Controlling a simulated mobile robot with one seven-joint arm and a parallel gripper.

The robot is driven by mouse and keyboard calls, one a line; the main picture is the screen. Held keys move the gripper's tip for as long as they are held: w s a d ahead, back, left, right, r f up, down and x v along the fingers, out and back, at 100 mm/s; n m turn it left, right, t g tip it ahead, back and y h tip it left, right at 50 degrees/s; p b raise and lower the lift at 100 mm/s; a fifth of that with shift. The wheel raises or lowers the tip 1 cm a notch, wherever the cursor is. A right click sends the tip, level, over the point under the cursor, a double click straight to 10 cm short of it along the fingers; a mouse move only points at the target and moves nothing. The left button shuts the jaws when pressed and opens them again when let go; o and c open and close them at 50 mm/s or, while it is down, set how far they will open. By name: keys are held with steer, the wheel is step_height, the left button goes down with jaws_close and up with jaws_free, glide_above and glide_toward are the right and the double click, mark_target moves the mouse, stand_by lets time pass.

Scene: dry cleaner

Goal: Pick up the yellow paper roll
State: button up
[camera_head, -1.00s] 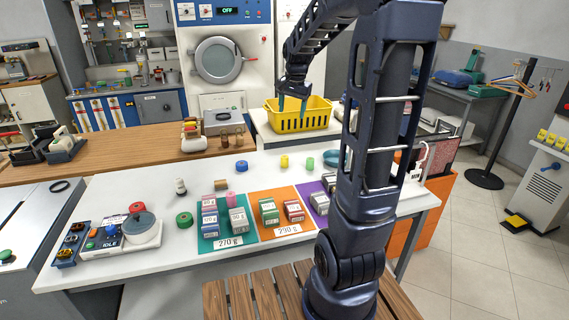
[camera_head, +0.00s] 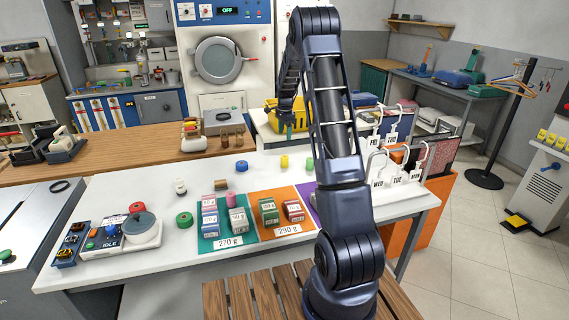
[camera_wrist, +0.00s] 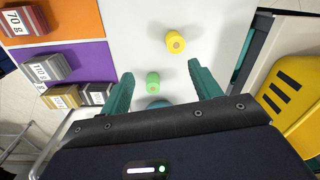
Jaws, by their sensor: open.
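The yellow paper roll (camera_head: 284,161) stands on the white table near its back edge, left of a light green roll (camera_head: 309,164). In the wrist view the yellow roll (camera_wrist: 175,42) is beyond my fingertips, near the top middle. The green roll (camera_wrist: 152,82) shows between my two teal fingers. My gripper (camera_wrist: 160,76) is open and empty, above the table. In the head view my gripper is in front of the yellow basket (camera_head: 272,118), its fingertips hard to make out.
Colored mats with labeled packs lie to the front, including an orange mat (camera_head: 259,233) and a teal mat (camera_head: 205,244). A blue roll (camera_head: 242,166) stands left of the yellow one. A rack with day tags (camera_head: 397,178) is at the right.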

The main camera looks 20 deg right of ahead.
steer(key=m, duration=0.2)
glide_above(285, 156)
steer(key=f, duration=0.7)
steer(key=shift+s+a+f, duration=0.25)
steer(key=shift+s, duration=0.1)
step_height(285, 156, down, 11)
steer(key=shift+w+d+r, duration=0.1)
steer(key=shift+w+d, duration=0.05)
steer(key=c, duration=1.1)
steer(key=shift+o, duration=0.2)
steer(key=shift+r, duration=0.15)
